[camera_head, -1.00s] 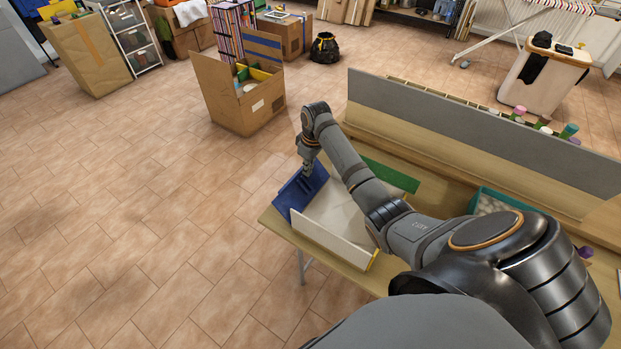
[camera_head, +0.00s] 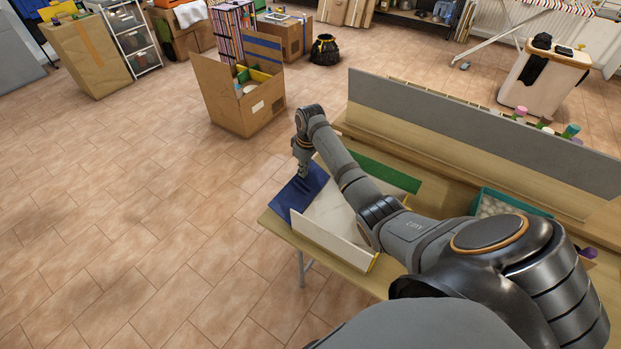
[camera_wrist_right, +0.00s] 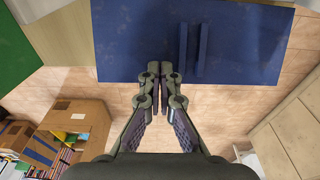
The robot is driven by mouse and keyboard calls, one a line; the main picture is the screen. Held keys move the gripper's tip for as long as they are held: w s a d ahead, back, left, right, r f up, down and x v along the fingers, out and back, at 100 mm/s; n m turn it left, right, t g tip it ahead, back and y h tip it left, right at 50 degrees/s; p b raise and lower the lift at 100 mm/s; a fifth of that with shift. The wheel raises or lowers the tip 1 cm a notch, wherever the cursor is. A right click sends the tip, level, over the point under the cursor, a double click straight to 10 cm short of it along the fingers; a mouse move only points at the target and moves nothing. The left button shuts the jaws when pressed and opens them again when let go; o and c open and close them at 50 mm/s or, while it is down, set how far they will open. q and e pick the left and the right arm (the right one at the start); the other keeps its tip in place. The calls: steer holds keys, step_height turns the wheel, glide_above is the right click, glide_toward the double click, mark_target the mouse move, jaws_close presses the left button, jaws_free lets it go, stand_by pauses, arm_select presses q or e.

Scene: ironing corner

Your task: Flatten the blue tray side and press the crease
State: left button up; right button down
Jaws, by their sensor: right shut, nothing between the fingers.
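The tray lies on the wooden table, with a pale floor (camera_head: 328,205), a raised white front side (camera_head: 335,243) and a green side (camera_head: 387,172) at the back. Its blue side (camera_head: 291,196) is folded outward at the left end and looks nearly flat, reaching to the table's left edge. My right gripper (camera_head: 303,172) is shut and empty, pointing down at the blue side. In the right wrist view, its closed fingertips (camera_wrist_right: 160,70) overlap the edge of the blue side (camera_wrist_right: 245,35), which has two dark parallel strips. Whether they touch is unclear. The left gripper is not in view.
A teal-rimmed container (camera_head: 492,203) of pale round items stands right of the tray. A long grey panel (camera_head: 480,115) runs along the table's back. An open cardboard box (camera_head: 240,112) stands on the floor beyond. The floor left of the table is clear.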

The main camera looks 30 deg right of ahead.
steer(key=shift+w+a+f+b, duration=0.2)
steer(key=shift+w+f+b, duration=0.2)
steer(key=shift+f, duration=0.35)
steer(key=shift+w+f+b, duration=0.2)
steer(key=shift+f+b, duration=0.1)
steer(key=shift+f, duration=0.5)
